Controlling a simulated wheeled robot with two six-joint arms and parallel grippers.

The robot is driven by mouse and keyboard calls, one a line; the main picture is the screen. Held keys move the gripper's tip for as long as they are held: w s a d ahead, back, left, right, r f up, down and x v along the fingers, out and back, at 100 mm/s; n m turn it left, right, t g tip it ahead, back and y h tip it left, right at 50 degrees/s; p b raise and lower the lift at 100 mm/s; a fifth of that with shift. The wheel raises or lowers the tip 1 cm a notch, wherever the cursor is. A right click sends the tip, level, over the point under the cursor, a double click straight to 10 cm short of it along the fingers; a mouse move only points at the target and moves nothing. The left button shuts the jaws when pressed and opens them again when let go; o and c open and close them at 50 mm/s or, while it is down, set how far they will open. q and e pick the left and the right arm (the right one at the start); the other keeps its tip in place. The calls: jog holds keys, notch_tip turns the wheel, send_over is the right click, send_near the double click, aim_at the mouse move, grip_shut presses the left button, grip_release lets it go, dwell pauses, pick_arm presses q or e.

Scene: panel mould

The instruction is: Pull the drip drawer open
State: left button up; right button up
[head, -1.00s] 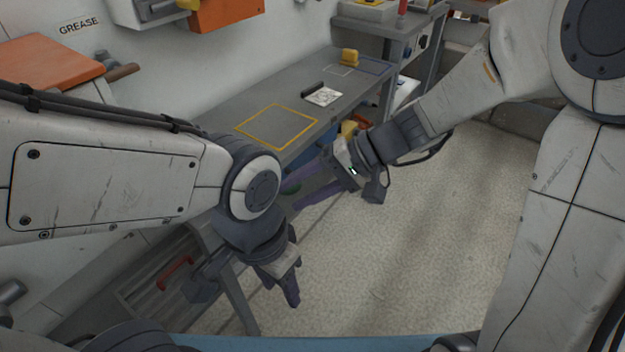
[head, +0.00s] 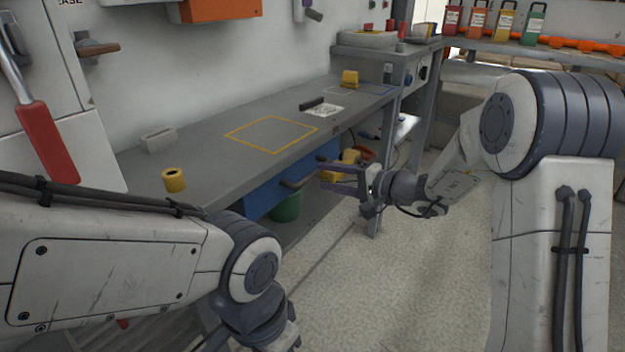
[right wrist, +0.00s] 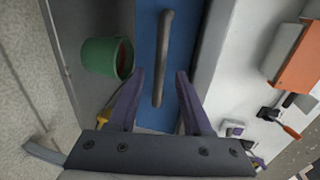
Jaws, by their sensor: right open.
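The blue drip drawer (head: 262,196) sits under the grey bench and looks shut. Its dark bar handle (head: 300,181) runs along its front. My right gripper (head: 324,172) is open and empty, with its purple fingers pointing at the handle. In the right wrist view the blue front (right wrist: 184,40) is straight ahead, and the handle (right wrist: 164,55) lines up with the gap between the fingertips (right wrist: 160,73). I see no finger closed on it. My left gripper (head: 288,335) is only partly in view at the bottom edge; its fingertips are hidden.
A green bucket (head: 286,207) stands below the drawer; it also shows in the right wrist view (right wrist: 106,58). The bench top (head: 215,160) bears a yellow roll (head: 173,180) and a grey block (head: 158,140). A bench leg (head: 384,190) stands behind my right gripper. The floor in front is clear.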

aim_at(316, 175)
jog(key=x, duration=0.5)
jog(key=shift+b, duration=0.35)
grip_shut()
dwell(1.1)
